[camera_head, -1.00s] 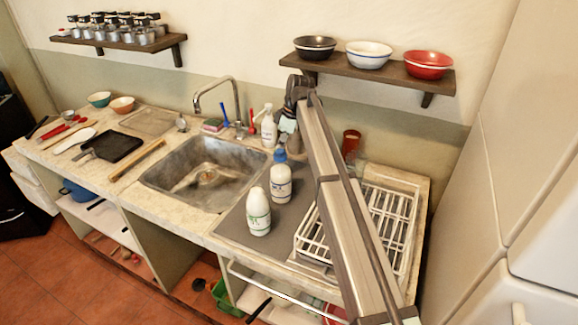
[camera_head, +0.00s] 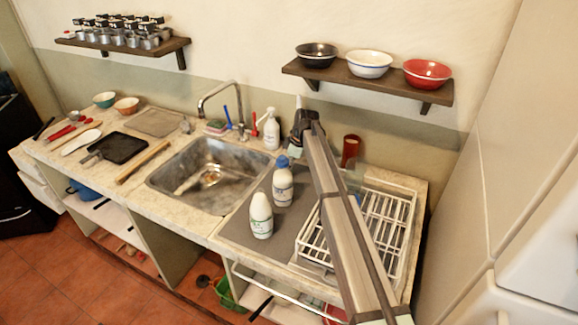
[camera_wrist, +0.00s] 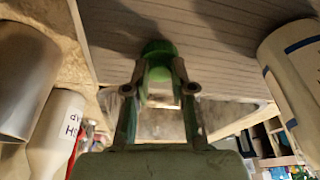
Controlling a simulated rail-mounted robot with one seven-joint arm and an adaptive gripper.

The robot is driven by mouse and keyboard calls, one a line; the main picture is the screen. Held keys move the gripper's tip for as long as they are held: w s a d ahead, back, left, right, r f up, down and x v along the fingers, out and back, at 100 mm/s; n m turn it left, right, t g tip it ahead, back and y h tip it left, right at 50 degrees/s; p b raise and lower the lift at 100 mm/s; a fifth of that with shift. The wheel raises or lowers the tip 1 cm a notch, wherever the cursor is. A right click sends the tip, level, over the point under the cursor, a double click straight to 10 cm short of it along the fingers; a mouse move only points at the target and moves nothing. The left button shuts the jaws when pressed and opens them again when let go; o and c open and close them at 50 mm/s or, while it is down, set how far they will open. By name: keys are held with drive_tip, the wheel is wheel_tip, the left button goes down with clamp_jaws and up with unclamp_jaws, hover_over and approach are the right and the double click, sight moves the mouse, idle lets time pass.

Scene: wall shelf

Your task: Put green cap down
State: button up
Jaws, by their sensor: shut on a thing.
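A green cap (camera_wrist: 158,58) sits between the two fingertips of my gripper (camera_wrist: 160,88) in the wrist view. My gripper is shut on it, over a dark grey ribbed surface; I cannot tell whether the cap touches that surface. In the head view my gripper (camera_head: 297,146) is low over the back of the grey mat (camera_head: 236,229), largely hidden by my arm, and the cap cannot be made out. A white bottle with a green label (camera_head: 261,216) stands upright at the front of the mat. A blue-capped white bottle (camera_head: 283,187) stands behind it.
A white spray bottle (camera_head: 271,133) stands left of my gripper, behind the sink (camera_head: 175,180). A red cup (camera_head: 350,151) and the white dish rack (camera_head: 398,240) are to the right. A shelf (camera_head: 370,87) with three bowls hangs above.

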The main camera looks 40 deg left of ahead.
drive_tip(key=shift+s+f, duration=0.2)
drive_tip(key=shift+f, duration=0.3)
drive_tip(key=shift+f, duration=0.1)
drive_tip(key=o, duration=0.7)
drive_tip(key=b+v, duration=0.2)
drive_tip(key=v, duration=0.5)
drive_tip(key=shift+r+b, duration=0.35)
drive_tip(key=shift+r, duration=0.05)
drive_tip(key=shift+w+d, duration=0.1)
drive_tip(key=shift+d, duration=0.05)
